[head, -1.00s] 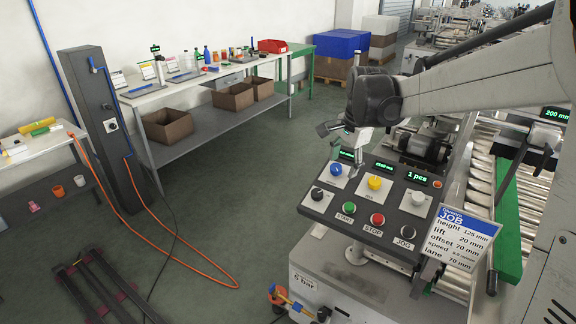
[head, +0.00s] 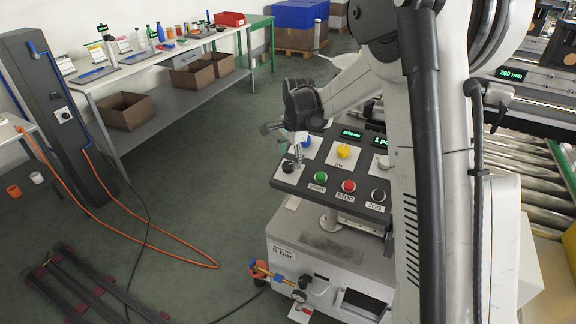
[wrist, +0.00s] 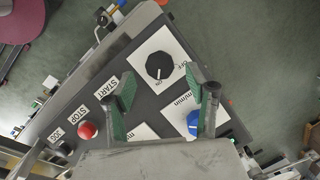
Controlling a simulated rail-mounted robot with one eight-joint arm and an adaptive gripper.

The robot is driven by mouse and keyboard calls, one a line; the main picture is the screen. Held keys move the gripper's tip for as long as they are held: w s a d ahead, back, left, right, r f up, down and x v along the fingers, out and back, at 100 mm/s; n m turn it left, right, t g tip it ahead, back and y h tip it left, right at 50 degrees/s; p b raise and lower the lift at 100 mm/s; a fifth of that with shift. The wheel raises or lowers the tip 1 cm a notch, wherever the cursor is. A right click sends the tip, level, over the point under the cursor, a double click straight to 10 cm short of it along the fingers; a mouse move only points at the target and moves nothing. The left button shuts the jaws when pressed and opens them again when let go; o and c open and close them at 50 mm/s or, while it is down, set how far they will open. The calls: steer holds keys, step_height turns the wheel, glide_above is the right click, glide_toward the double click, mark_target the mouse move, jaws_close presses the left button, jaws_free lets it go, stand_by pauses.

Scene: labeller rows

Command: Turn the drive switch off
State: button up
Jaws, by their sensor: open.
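The drive switch appears to be the black rotary knob (wrist: 159,65) on a white plate with partly readable lettering, at a corner of the control panel. In the head view the black knob (head: 288,167) is at the panel's left edge, close to my gripper. My gripper (head: 299,160) points down over that corner. In the wrist view my gripper (wrist: 163,97) is open, its green-padded fingers apart, with nothing between them. The knob shows just beyond the gap between the fingertips. A small white mark is on the knob; its exact setting is hard to read.
Near the knob are a blue knob (wrist: 193,122), a yellow knob (head: 343,151), a green START button (head: 320,177), a red STOP button (head: 348,186) and a black JOG button (head: 378,195). A roller conveyor (head: 535,180) lies right. Open floor lies left of the panel.

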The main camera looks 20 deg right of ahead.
mark_target(288, 165)
steer(key=shift+w+a+f, duration=0.1)
steer(key=shift+w+f, duration=0.1)
steer(key=shift+f, duration=0.85)
steer(key=shift+w+a+f, duration=0.1)
steer(key=shift+w+f, duration=0.05)
steer(key=shift+f, duration=0.9)
steer(key=c, duration=1.1)
